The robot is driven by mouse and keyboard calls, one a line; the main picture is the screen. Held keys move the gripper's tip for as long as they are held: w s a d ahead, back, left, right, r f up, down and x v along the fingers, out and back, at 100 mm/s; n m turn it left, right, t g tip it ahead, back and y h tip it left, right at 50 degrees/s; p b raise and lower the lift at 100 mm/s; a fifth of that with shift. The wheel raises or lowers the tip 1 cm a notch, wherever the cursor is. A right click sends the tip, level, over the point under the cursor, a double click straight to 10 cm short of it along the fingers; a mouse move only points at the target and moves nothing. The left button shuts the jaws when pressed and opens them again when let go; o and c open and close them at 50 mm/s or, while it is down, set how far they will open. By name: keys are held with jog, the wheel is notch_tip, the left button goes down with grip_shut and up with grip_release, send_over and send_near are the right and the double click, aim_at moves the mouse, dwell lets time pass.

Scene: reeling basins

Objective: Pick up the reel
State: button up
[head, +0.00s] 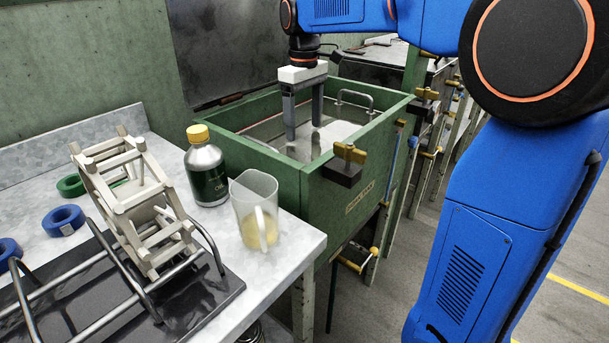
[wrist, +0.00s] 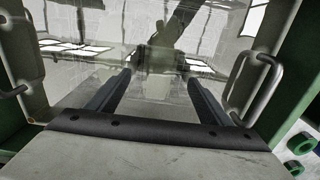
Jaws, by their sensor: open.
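The reel (head: 138,205) is a pale wooden frame with crossbars. It sits tilted on metal rails at the left of the head view, over a dark tray on the table. My gripper (head: 304,148) is far to its right, pointing down inside a green basin. Its two dark fingers are apart with nothing between them. In the wrist view my gripper (wrist: 160,82) is open above a shiny, reflecting surface. The reel does not show in the wrist view.
The green basin (head: 262,166) has raised walls and metal handles (wrist: 253,88). A dark bottle (head: 206,170) and a clear jug (head: 255,205) stand on the table between the reel and basin. Blue and green rings (head: 63,220) lie left of the reel.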

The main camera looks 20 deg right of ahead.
notch_tip(320, 180, down, 13)
dwell(0.7)
jog(key=c, duration=1.2)
jog(key=shift+r, duration=0.15)
